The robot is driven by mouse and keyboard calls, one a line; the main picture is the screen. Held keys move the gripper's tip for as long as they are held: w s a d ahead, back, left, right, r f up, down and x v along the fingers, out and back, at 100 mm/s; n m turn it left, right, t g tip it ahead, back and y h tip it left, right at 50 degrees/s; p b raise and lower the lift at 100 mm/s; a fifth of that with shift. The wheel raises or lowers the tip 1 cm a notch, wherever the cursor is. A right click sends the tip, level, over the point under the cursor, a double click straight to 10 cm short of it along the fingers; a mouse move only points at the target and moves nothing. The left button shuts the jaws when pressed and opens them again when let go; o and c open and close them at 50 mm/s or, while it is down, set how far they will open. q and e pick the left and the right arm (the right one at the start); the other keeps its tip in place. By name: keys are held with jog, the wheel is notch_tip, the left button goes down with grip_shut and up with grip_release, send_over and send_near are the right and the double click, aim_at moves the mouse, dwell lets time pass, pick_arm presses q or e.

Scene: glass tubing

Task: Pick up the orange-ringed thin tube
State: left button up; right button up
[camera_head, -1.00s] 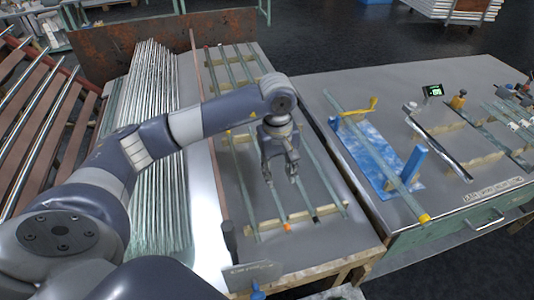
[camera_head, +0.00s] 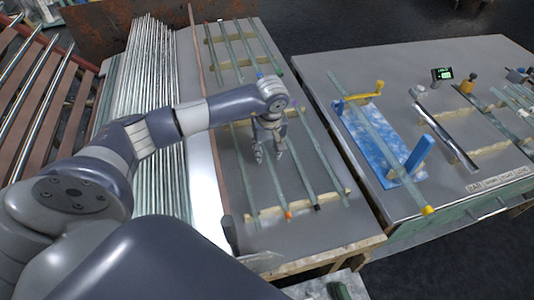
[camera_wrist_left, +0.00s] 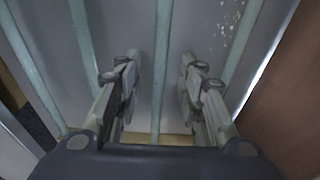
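The orange-ringed thin tube (camera_head: 276,185) lies with other glass tubes on wooden strips on the middle table. Its orange ring is at the near end, by the near strip. My left gripper (camera_head: 269,157) points down over this row, its fingers apart, behind the ring. In the left wrist view the gripper (camera_wrist_left: 157,75) is open, with one tube (camera_wrist_left: 162,50) running between its fingers, untouched as far as I see. By its place in the row this looks like the orange-ringed one; no ring shows there. My right gripper is out of view.
Close neighbours are a tube on the left (camera_head: 244,180) and a black-ended tube (camera_head: 300,180) on the right. A wooden strip (camera_head: 262,214) carries the near ends. The right table holds a blue jig (camera_head: 368,140) with a yellow-ended tube.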

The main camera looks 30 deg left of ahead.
pick_arm(q)
jog(key=shift+w+a+f, duration=0.1)
jog(key=shift+f, duration=0.5)
grip_shut()
jog(key=shift+r, duration=0.1)
